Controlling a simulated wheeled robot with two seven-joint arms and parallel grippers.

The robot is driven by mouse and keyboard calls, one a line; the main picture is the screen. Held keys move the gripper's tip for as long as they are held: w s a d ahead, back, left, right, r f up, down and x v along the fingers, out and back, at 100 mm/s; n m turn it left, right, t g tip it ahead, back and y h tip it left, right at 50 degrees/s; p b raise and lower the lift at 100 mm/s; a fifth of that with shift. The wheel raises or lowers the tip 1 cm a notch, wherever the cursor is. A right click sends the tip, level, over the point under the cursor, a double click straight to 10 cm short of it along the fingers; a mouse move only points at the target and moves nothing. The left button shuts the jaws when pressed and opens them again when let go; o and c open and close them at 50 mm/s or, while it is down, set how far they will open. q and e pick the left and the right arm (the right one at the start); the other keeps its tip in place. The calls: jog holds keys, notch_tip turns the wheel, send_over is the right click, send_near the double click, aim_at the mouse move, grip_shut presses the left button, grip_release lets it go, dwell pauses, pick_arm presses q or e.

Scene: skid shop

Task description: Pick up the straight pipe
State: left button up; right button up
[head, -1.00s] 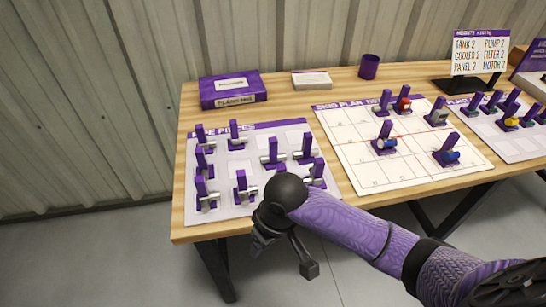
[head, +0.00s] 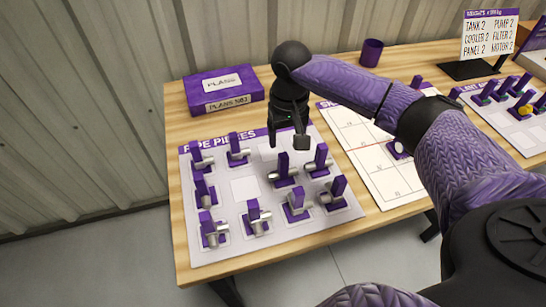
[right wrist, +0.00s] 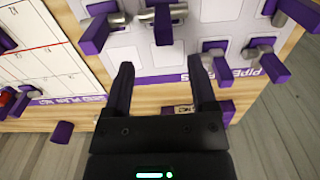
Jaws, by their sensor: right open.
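The pipe pieces mat (head: 196,258) lies at the left end of the table. Several short silver pipe pieces stand on it, each with an upright purple handle. The back row has a piece at the left (head: 203,163) and another beside it (head: 238,154). I cannot tell for sure which piece is the straight pipe. My right gripper (head: 287,141) is open and empty above the back edge of the mat, pointing down. In the right wrist view its fingers (right wrist: 160,66) are spread, with mat between and pieces (right wrist: 262,47) beyond. My left gripper is not in view.
A purple plans box (head: 224,90) stands behind the mat, and a purple cup (head: 371,52) is at the back. The skid plan board (head: 372,165) lies right of the mat, partly hidden by my right arm. A sign (head: 489,35) stands far right.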

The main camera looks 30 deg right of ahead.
aim_at(284, 155)
jog(key=f+b, duration=0.2)
jog(key=f, duration=0.2)
jog(key=f+b, duration=0.2)
jog(key=f, duration=0.2)
jog(key=shift+w+a+f, duration=0.1)
jog(key=shift+a+f, duration=0.05)
jog(key=shift+a, duration=0.05)
jog(key=shift+f, duration=0.7)
jog(key=shift+r, duration=0.1)
jog(key=shift+c, duration=0.7)
jog(key=c, duration=0.7)
grip_shut()
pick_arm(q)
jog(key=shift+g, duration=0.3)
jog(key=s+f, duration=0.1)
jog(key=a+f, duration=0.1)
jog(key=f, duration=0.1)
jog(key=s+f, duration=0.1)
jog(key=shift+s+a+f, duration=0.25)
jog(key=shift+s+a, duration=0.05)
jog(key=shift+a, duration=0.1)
